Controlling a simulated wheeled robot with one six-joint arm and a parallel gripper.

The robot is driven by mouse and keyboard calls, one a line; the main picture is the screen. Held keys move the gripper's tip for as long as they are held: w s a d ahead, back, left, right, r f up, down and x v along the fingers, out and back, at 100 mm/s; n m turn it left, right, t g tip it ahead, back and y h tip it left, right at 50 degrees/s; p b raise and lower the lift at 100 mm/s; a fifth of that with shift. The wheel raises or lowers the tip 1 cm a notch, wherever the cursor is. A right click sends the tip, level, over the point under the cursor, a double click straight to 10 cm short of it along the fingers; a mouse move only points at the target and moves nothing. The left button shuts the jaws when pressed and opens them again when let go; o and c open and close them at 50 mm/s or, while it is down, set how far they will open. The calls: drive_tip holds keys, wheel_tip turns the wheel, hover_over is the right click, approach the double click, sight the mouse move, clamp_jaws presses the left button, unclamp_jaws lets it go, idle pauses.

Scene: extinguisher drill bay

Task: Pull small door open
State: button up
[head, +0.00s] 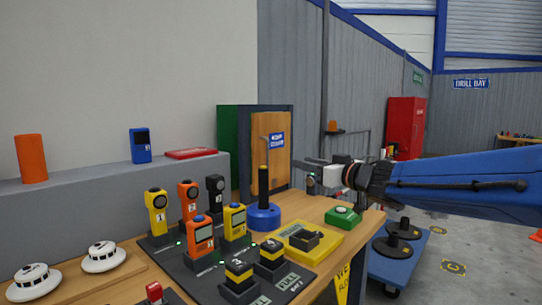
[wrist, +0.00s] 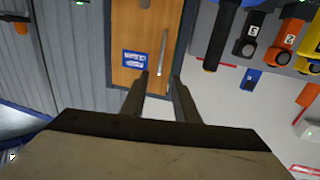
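The small door (head: 281,165) is a wooden panel in a dark frame at the back of the bench, with a blue sign (head: 276,140) on it. It looks closed in its frame. In the wrist view the door (wrist: 128,25) shows with its sign (wrist: 135,59) and a slim silver bar handle (wrist: 162,52). My gripper (wrist: 160,75) is open and empty, its two fingers pointing at the door. The handle lines up between the fingertips, but I cannot tell how far beyond them. In the head view my gripper (head: 312,166) is right of the door.
A blue-based post with a black grip (head: 263,214) stands in front of the door. Several handheld detectors (head: 200,238) sit on a dark mat, beside a yellow tray (head: 322,246) and a green box (head: 343,216). A grey ledge (head: 95,215) runs left; floor at right is partly open.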

drive_tip(key=x, duration=1.7)
drive_tip(key=shift+a, duration=0.35)
drive_tip(key=shift+c, duration=0.4)
clamp_jaws()
